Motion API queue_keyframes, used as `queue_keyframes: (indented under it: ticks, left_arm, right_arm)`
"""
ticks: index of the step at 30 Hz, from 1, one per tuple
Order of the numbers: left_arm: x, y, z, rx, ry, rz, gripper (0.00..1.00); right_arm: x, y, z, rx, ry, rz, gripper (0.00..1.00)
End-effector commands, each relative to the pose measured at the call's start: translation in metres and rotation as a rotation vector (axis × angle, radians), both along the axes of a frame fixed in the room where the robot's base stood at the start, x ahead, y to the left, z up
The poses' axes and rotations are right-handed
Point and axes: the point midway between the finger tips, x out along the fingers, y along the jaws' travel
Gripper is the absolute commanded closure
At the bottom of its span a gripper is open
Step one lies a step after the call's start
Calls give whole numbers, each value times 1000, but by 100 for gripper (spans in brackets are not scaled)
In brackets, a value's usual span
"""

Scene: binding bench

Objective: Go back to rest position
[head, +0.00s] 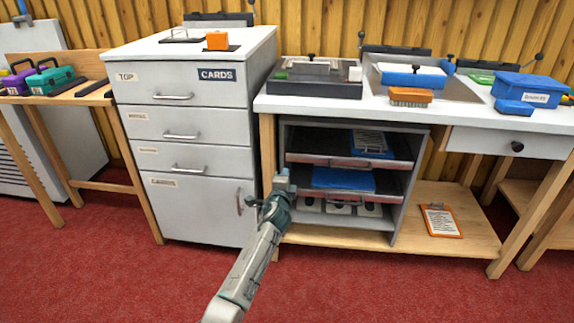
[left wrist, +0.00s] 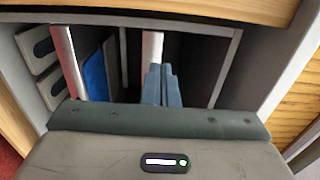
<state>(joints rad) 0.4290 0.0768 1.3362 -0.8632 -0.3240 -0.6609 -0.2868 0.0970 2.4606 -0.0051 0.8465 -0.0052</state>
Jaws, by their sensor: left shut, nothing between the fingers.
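My left gripper (head: 281,183) is in front of the open shelf unit (head: 396,222) under the bench, at its left side. In the left wrist view the fingers (left wrist: 161,84) are together with nothing between them, pointing into the unit. My left arm comes up from the bottom of the head view. My right gripper is not in view.
The unit holds trays with a blue item (head: 343,180) and a clipboard (head: 369,141). A grey drawer cabinet (head: 190,150) stands left of my gripper. An orange clipboard (head: 440,220) lies on the low wooden shelf. The red floor (head: 130,280) in front is clear.

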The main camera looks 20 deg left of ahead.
Motion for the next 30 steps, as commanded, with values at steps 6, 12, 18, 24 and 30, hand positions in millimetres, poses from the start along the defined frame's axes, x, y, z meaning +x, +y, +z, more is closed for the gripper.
queue_keyframes:
  ticks: [6,12,18,24,30]
  left_arm:
    - [-31,-9,0,-1,2,0,100]
    - [-40,-11,-1,-1,2,1,100]
    - [-53,-22,9,-60,-61,-58,100]
    - [-135,-71,77,-369,-383,-371,100]
    - [-256,-104,166,-686,-713,-734,100]
  right_arm:
    - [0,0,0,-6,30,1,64]
    - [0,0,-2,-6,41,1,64]
    - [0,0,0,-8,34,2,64]
    - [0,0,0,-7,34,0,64]
    - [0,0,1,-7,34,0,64]
